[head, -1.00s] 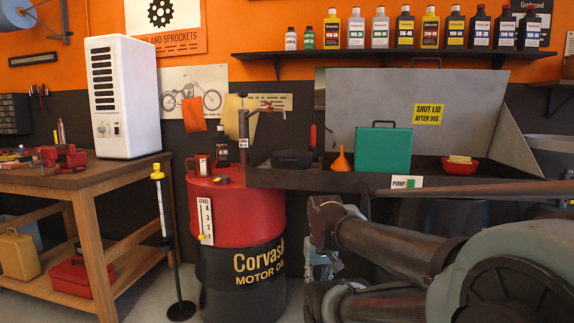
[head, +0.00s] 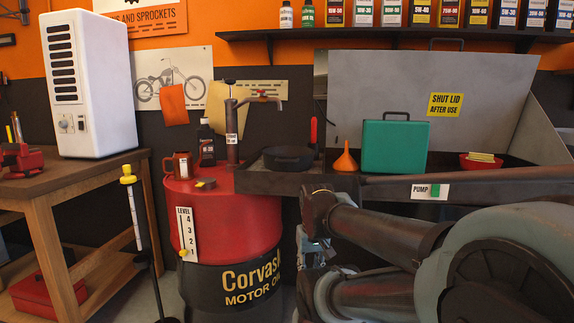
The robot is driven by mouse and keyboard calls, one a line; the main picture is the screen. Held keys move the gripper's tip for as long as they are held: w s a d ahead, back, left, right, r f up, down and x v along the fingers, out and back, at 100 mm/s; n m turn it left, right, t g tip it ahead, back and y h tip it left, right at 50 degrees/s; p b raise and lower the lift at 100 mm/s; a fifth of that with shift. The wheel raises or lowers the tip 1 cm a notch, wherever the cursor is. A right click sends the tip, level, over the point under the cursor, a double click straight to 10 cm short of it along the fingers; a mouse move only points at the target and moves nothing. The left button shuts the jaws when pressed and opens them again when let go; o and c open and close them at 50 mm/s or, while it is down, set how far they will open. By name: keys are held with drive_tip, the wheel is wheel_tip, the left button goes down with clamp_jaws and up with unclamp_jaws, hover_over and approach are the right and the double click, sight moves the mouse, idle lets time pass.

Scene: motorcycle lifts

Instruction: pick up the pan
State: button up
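The pan (head: 289,158) is dark, round and shallow. It sits upright at the left end of the dark metal basin (head: 262,183), beside an orange funnel (head: 345,158). An upright red-handled item (head: 313,131) stands just behind the pan's right side. My arm fills the lower right, below and in front of the basin. A pale grey-blue part at the arm's far end, seemingly my gripper (head: 313,247), shows partly behind the dark links. Its fingers are not clear. It is below the pan and apart from it.
A red and black oil drum (head: 228,225) stands left of my arm, with a mug (head: 182,166), a dark bottle (head: 207,142) and a pump on top. A green case (head: 395,147) and red bowl (head: 480,162) are in the basin. A wooden bench (head: 40,205) is at left.

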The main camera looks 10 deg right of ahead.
drive_tip(key=w+a+r+n+t, duration=0.1)
drive_tip(key=w+a+r, duration=0.2)
drive_tip(key=w+r, duration=1)
drive_tip(key=w+a+r+t, duration=0.1)
drive_tip(key=w+a+r, duration=0.2)
drive_tip(key=w+r, duration=0.95)
drive_tip(key=w+a+r+n+t, duration=0.1)
drive_tip(key=w+a+r, duration=0.2)
drive_tip(key=w+r, duration=0.95)
hover_over(267, 162)
drive_tip(key=s, duration=0.3)
drive_tip(key=shift+h, duration=0.3)
drive_tip(key=f, duration=1)
drive_tip(key=shift+w+a, duration=0.2)
drive_tip(key=shift+a, duration=0.1)
drive_tip(key=shift+x, duration=2.7)
drive_tip(key=shift+d, duration=0.15)
clamp_jaws()
